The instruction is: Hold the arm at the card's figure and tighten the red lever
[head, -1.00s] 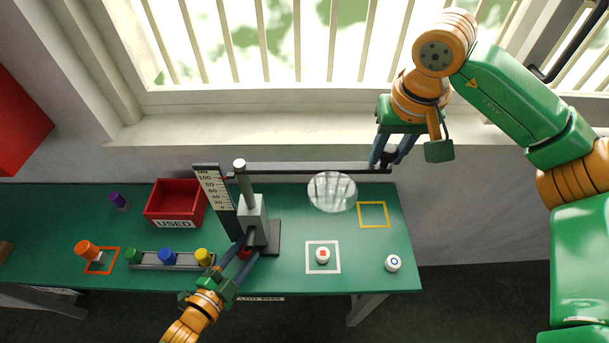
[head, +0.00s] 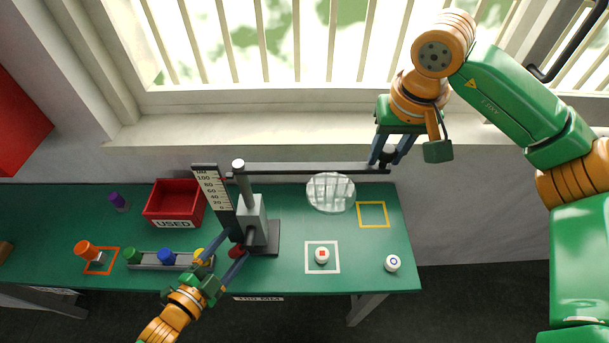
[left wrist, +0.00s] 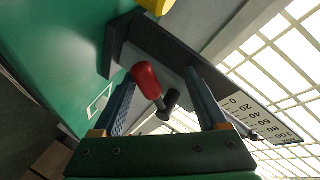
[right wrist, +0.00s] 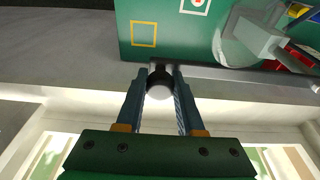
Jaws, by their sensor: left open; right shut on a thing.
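The dark horizontal arm (head: 300,172) runs right from the grey post (head: 244,185), beside the white scale (head: 210,188) marked up to 100. My right gripper (head: 381,160) is shut on the arm's far end; the right wrist view shows a pale round knob (right wrist: 159,91) between the fingers. The red lever (head: 236,252) is low on the front of the stand. My left gripper (head: 222,266) is open around it; in the left wrist view the lever (left wrist: 147,79) lies between the spread fingers, apart from both. The card (head: 258,299) is on the table's front edge, too small to read surely.
A clear disc (head: 331,192) is under the arm. A red USED bin (head: 174,203), a rack of coloured knobs (head: 150,264) and an orange knob (head: 85,248) are on the left. The yellow square (head: 372,214) is empty.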

